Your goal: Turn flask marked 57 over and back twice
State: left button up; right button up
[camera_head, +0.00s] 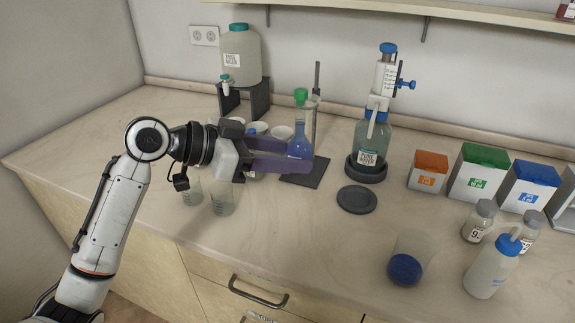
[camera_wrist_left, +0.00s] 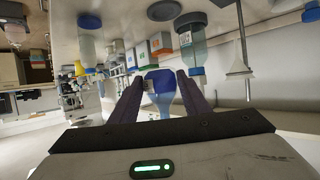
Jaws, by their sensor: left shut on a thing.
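My left gripper (camera_head: 298,155) has its purple fingers shut on a flask (camera_head: 300,147) with blue liquid, a long clear neck and a green cap. The flask is upright, cap on top, and appears in front of a rod stand with a dark base plate (camera_head: 310,178); I cannot tell its exact height above the plate. The left wrist view is upside down. There, the blue-filled body of the flask (camera_wrist_left: 158,80) sits between the two fingers (camera_wrist_left: 162,98). No number is readable on the flask. My right gripper is not in view.
Two small beakers (camera_head: 222,200) stand below the left arm. A blue-capped dispenser bottle (camera_head: 370,145) and a dark round disc (camera_head: 357,199) are right of the flask. Farther right are coloured boxes (camera_head: 480,175), a beaker with blue contents (camera_head: 405,268), small bottles and a wash bottle (camera_head: 490,270).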

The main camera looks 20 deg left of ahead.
aim_at(295, 135)
pick_arm(q)
jog(key=shift+r, duration=2.7)
jog(key=shift+f+m+t+y+b, duration=0.4)
jog(key=shift+m+t+b, duration=0.1)
jog(key=shift+m+b, duration=0.55)
jog(key=shift+r+m+t+y+b, duration=0.1)
jog(key=shift+m+t+y+b, duration=0.2)
jog(key=shift+m+b, duration=0.15)
jog(key=shift+r+m, duration=0.15)
jog(key=shift+m, duration=0.15)
jog(key=shift+r, duration=0.15)
